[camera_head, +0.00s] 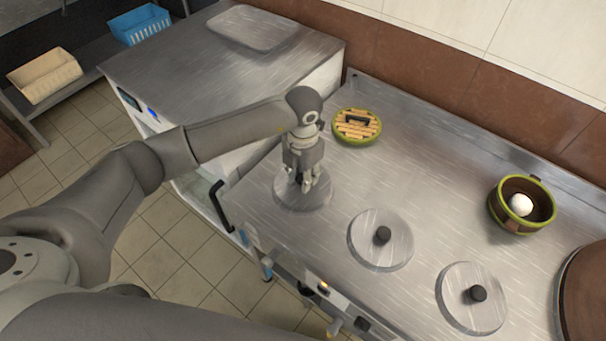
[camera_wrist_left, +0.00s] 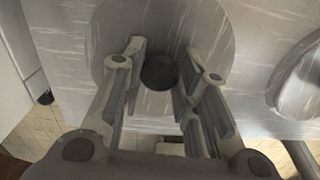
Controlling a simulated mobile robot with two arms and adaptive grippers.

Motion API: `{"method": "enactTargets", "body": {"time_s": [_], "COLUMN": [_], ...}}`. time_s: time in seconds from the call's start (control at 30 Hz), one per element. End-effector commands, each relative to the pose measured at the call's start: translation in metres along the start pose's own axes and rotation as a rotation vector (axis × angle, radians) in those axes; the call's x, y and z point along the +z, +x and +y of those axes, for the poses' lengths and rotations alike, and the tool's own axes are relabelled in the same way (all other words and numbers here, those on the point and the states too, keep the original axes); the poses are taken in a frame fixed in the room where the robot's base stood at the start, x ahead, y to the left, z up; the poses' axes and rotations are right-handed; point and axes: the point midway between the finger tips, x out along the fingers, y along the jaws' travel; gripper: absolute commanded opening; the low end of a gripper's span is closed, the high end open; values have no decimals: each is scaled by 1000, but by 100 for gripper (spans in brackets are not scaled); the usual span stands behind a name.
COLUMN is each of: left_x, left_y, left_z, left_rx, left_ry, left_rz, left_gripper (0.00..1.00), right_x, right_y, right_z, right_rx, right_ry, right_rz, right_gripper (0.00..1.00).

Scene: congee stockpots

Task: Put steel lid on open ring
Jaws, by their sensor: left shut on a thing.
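The leftmost round steel lid (camera_head: 301,196) is at the left end of the steel counter, with its dark knob (camera_wrist_left: 160,72) between my left fingers. My left gripper (camera_head: 305,183) points down and is shut on that knob. The wrist view shows one finger on each side of the knob. The lid looks level; I cannot tell whether it touches the surface beneath. Two more steel lids with black knobs, a middle one (camera_head: 367,243) and a right one (camera_head: 462,312), lie flat to the right. I cannot make out an open ring; whatever is under the held lid is hidden.
A green-rimmed slatted wooden lid (camera_head: 347,134) lies behind my left gripper. A green and brown pot (camera_head: 541,203) with a white round thing inside stands at right. A large brown round thing (camera_head: 587,295) fills the right edge. The counter (camera_head: 428,172) between them is clear.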

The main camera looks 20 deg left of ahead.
Motion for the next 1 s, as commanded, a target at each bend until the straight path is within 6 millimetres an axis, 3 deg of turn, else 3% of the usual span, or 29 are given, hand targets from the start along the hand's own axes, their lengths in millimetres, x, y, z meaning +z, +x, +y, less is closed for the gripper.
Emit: {"method": "enactTargets", "body": {"time_s": [0.77,0.8,0.87,1.0], "left_x": [0,0,0,0], "left_y": [12,12,12,12], "left_z": [0,0,0,0], "left_rx": [0,0,0,0], "left_ry": [-1,-1,-1,-1], "left_rz": [0,-1,0,0], "left_gripper": [3,31,38,38], "right_x": [1,1,1,1], "right_y": [10,10,9,9], "right_z": [3,3,3,3], "right_rx": [3,3,3,3], "right_ry": [-1,-1,-1,-1], "right_rz": [0,0,0,0], "right_gripper": [59,59,59,59]}}
